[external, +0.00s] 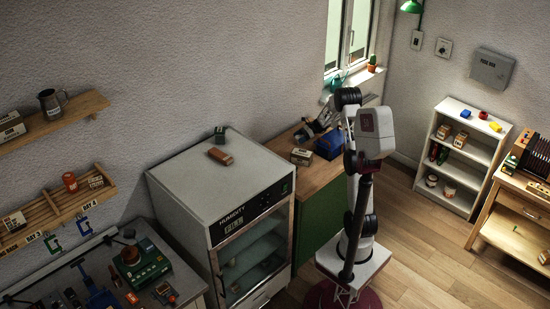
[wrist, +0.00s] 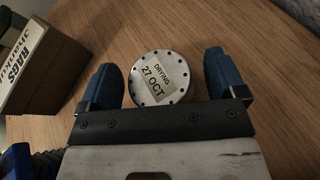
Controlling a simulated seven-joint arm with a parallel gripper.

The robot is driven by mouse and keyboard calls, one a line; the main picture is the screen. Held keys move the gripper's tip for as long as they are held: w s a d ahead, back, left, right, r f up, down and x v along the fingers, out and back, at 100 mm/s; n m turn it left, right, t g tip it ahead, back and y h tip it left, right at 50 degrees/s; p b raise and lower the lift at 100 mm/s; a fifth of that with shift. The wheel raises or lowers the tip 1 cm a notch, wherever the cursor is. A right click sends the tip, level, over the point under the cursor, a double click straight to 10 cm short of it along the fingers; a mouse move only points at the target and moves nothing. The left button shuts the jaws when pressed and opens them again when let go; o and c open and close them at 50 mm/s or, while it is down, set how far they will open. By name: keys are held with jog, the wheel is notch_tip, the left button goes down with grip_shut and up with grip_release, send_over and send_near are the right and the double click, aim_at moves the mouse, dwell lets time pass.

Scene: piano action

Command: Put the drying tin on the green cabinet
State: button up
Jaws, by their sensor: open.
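The drying tin (wrist: 160,77) is a round metal tin with holes around its rim and a label reading "DRYING 27 OCT". In the wrist view it rests upright on a wooden top (wrist: 250,25). My gripper (wrist: 163,68) is open, its blue fingers on either side of the tin with a gap at each side. The green cabinet (external: 318,228) stands below a wooden top in the external view, with my arm in front of it. The tin cannot be made out clearly there.
A box labelled "RAGS" (wrist: 40,62) stands left of my gripper; a similar box (external: 301,156) and a blue item (external: 328,145) sit on the cabinet's wooden top. The tall humidity cabinet (external: 225,190) stands to the left, with a brown block on it.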

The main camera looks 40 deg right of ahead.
jog(key=v, duration=1.1)
jog(key=shift+s+d+r, duration=0.15)
jog(key=shift+d+r, duration=0.05)
jog(key=shift+d, duration=0.1)
jog(key=s+a+r+n+g+h, duration=0.2)
jog(key=s+a+r+n, duration=0.25)
jog(key=a, duration=0.55)
jog(key=s+a+r+n+g+h, duration=0.1)
jog(key=s+a+r+n+h, duration=0.15)
jog(key=s+a+r, duration=0.55)
jog(key=s+a+r+n+g+h, duration=0.1)
jog(key=s+a+r+n+g, duration=0.2)
jog(key=a, duration=0.9)
jog(key=s+a+n+t+h, duration=0.1)
jog(key=s+a+n, duration=0.3)
jog(key=s, duration=0.5)
jog(key=s+a+r+n+t+h, duration=0.1)
jog(key=s+a+n+h, duration=0.3)
jog(key=s, duration=0.4)
jog(key=s+a+n+t+h, duration=0.1)
jog(key=s+a+n+h, duration=0.1)
jog(key=s+a+n, duration=0.4)
jog(key=s, duration=0.3)
jog(key=shift+s+a+r, duration=0.15)
jog(key=shift+s+r, duration=0.1)
jog(key=shift+s, duration=0.15)
